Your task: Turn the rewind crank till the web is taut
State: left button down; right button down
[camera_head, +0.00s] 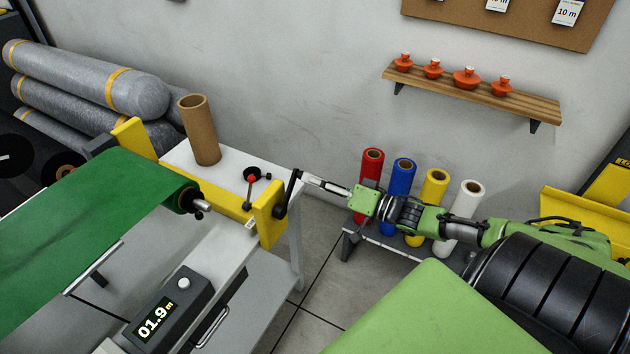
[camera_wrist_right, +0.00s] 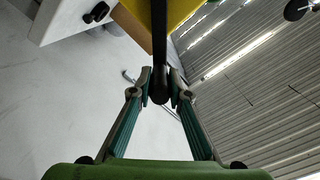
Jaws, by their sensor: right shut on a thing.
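The green web (camera_head: 100,215) spreads across the left and curves over a roller end (camera_head: 190,198) at its right edge. The black rewind crank (camera_head: 287,194) sits on the yellow end bracket (camera_head: 266,222), its arm tilted upward to the right. My right gripper (camera_head: 302,176) comes in from the right and is shut on the crank's handle end. In the right wrist view, the fingers (camera_wrist_right: 160,86) close around the lower end of the black crank arm (camera_wrist_right: 159,40). My left gripper is not in view.
A counter box (camera_head: 172,308) reads 01.9 m. A cardboard tube (camera_head: 199,130) stands on the white bench behind the bracket. A red-knobbed lever (camera_head: 251,180) is close to the crank. Red, blue, yellow and white rolls stand on a low rack (camera_head: 375,243) behind my right arm.

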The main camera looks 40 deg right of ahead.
jog(key=c, duration=1.9)
grip_release()
jog(key=shift+f, duration=0.15)
jog(key=shift+s, duration=0.15)
jog(key=v, duration=1.2)
jog(key=shift+d, duration=0.1)
